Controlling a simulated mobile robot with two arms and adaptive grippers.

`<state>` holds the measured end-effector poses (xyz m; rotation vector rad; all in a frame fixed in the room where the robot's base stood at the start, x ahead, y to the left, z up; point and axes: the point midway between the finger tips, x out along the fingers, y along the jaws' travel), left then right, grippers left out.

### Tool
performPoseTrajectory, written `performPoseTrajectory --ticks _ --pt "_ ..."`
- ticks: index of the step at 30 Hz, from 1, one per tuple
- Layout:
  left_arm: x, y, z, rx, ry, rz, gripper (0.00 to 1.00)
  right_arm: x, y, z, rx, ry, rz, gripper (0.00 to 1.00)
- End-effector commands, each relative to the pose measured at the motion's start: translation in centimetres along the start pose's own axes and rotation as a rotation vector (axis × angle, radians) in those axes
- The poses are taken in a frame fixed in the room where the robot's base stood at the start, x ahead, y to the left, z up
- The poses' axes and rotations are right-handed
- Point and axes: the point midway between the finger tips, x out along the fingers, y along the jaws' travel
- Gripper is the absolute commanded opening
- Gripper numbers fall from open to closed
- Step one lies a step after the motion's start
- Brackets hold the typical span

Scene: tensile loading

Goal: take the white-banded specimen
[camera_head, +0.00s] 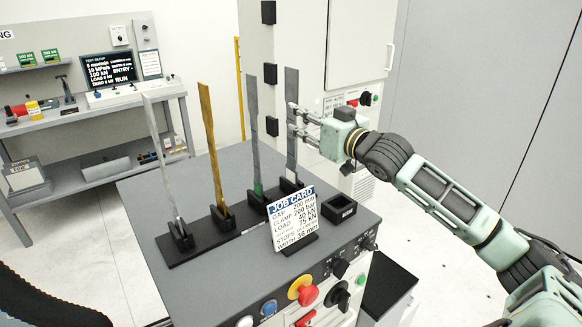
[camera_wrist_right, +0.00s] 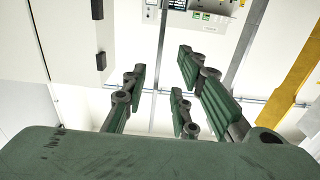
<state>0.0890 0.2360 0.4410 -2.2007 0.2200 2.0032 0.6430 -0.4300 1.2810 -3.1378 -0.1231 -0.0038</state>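Four upright flat specimens stand in a row in a black rack (camera_head: 203,250). From left to right they are a pale grey strip (camera_head: 162,155), a yellow strip (camera_head: 208,145), a grey strip (camera_head: 254,130) with a green band low down, and a grey strip (camera_head: 291,155) at the right end. I cannot clearly make out a white band on any of them. My right gripper (camera_head: 293,117) is at the upper part of the right-end strip, fingers apart. In the right wrist view its fingers (camera_wrist_right: 165,80) are spread; I see no clear grip. My left gripper is out of view.
A job card (camera_head: 292,222) stands in front of the rack, beside a small black open box (camera_head: 339,208). Knobs and a red button (camera_head: 303,290) line the front panel. A tall white cabinet (camera_head: 290,60) is behind. A side bench (camera_head: 90,105) stands at left.

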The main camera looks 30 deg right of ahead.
Motion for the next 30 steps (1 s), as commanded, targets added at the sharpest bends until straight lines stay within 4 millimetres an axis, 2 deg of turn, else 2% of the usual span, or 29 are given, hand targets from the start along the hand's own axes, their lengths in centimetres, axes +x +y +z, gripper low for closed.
performPoseTrajectory --ticks 5,9,13,23,30 --pt "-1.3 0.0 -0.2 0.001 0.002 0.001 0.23 1.2 0.1 -0.3 0.002 0.0 0.001 0.27" --pt "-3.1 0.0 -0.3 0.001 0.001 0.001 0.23 3.4 0.3 -0.4 0.002 0.0 0.001 0.27" --pt "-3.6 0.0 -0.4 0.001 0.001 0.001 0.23 4.8 0.3 -0.1 0.002 0.0 0.001 0.27" --pt "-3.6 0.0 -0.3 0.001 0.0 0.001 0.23 5.4 0.3 0.3 -0.001 -0.001 0.0 0.27" --pt "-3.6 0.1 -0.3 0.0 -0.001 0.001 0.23 5.4 0.3 0.3 -0.001 -0.001 0.0 0.06"
